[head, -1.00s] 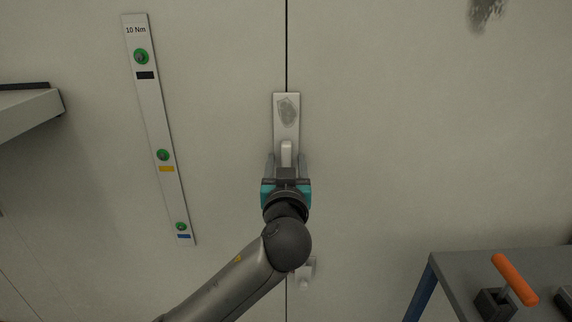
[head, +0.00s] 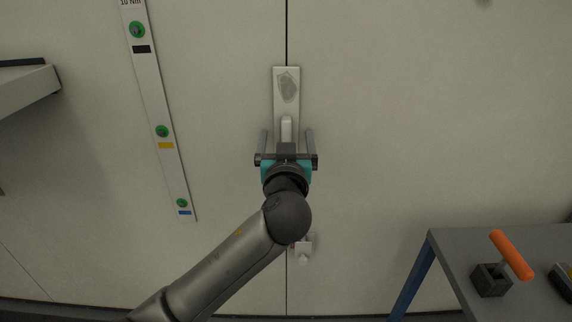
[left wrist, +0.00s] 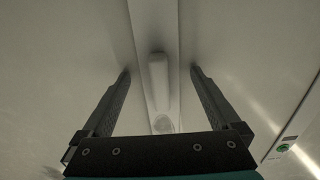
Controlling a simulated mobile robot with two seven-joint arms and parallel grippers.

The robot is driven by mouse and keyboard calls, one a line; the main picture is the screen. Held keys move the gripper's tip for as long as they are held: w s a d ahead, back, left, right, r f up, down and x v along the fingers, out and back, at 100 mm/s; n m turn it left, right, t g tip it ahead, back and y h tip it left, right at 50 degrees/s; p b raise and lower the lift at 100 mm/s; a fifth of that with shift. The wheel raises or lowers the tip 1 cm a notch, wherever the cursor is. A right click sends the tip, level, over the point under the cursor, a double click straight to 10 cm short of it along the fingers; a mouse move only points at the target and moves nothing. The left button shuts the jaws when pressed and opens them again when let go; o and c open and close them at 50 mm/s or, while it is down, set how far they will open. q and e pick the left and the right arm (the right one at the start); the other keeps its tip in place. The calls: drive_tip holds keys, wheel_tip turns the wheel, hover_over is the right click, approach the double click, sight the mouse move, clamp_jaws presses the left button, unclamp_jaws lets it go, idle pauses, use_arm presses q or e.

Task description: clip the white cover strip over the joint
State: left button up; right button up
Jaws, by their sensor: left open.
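The white cover strip (head: 279,107) stands upright against the wall, lying over the dark vertical joint line (head: 287,38). It has a grey smudge-like patch near its top and a raised white grip (head: 286,126) lower down. My left gripper (head: 286,133) is open, with one finger on each side of the grip and clear gaps to both. The left wrist view shows the strip (left wrist: 172,30) and its grip (left wrist: 158,82) between the spread fingers (left wrist: 159,70). The strip's lower end is hidden behind the gripper in the head view. My right gripper is not in view.
A label strip (head: 154,94) with green knobs is on the wall at left. A grey shelf (head: 25,85) juts in at far left. At lower right stands a table (head: 450,243) with an orange-handled tool (head: 511,255). A small white fitting (head: 304,250) sits below on the joint.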

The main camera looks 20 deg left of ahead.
use_arm(q)
drive_tip(key=p+v, duration=0.1)
drive_tip(key=v, duration=1.4)
drive_tip(key=shift+p, duration=0.4)
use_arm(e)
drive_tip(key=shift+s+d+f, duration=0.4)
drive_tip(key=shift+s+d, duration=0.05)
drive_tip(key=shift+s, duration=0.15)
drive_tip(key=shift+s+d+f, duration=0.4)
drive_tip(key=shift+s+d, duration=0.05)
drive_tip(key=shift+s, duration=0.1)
